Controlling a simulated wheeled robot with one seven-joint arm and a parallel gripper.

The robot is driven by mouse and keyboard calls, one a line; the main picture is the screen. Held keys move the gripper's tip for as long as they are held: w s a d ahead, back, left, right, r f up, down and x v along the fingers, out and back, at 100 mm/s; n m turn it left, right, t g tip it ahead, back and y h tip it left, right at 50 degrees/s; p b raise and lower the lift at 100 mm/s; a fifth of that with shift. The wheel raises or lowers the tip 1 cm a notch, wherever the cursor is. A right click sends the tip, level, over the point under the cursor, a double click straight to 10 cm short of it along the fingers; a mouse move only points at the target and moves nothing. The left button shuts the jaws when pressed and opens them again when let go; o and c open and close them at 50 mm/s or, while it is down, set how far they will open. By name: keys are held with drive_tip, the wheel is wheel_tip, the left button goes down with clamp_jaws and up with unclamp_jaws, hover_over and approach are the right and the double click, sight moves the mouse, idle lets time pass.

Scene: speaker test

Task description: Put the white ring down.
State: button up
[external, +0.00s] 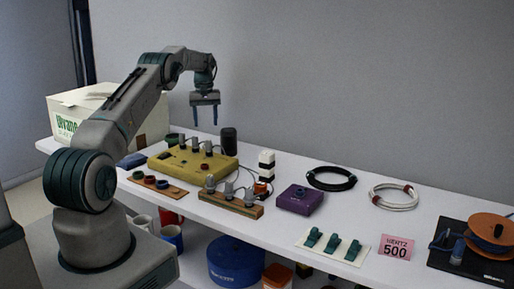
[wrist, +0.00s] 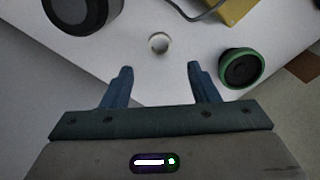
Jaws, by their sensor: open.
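A small white ring (wrist: 159,43) lies flat on the white table in the wrist view, just beyond the fingertips and roughly centred between them. My gripper (wrist: 161,68) is open, with nothing between its two blue fingers. In the external view my gripper (external: 205,124) points down above the back of the table, behind the yellow box. I cannot make out the small ring in the external view.
A green-rimmed dark round object (wrist: 241,68) is right of the fingers; a large dark round object (wrist: 80,15) is upper left. The yellow box (external: 218,167), black cylinder (external: 228,140) and white carton (external: 75,117) stand nearby. A white cable coil (external: 410,204) lies far right.

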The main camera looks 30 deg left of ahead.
drive_tip(key=s+d+r+m, duration=0.1)
drive_tip(key=s+d+r, duration=0.1)
drive_tip(key=d+r, duration=0.35)
drive_tip(key=s+d+r+m, duration=0.1)
drive_tip(key=s+d+r, duration=0.1)
drive_tip(key=r, duration=0.6)
drive_tip(key=s+d+r+m+t, duration=0.1)
drive_tip(key=s+d+r, duration=0.25)
drive_tip(key=s, duration=0.25)
drive_tip(key=s+d+r+m, duration=0.2)
drive_tip(key=s+d+r, duration=0.1)
drive_tip(key=s+d, duration=0.25)
drive_tip(key=s+d+f+m, duration=0.1)
drive_tip(key=s+d+f, duration=0.1)
drive_tip(key=s, duration=0.7)
drive_tip(key=s+d+f+m+t, duration=0.1)
drive_tip(key=s+d, duration=0.3)
drive_tip(key=s, duration=0.5)
drive_tip(key=s+d+f+m, duration=0.2)
drive_tip(key=s, duration=0.7)
drive_tip(key=shift+d+f+t, duration=0.3)
drive_tip(key=shift+d+t, duration=0.1)
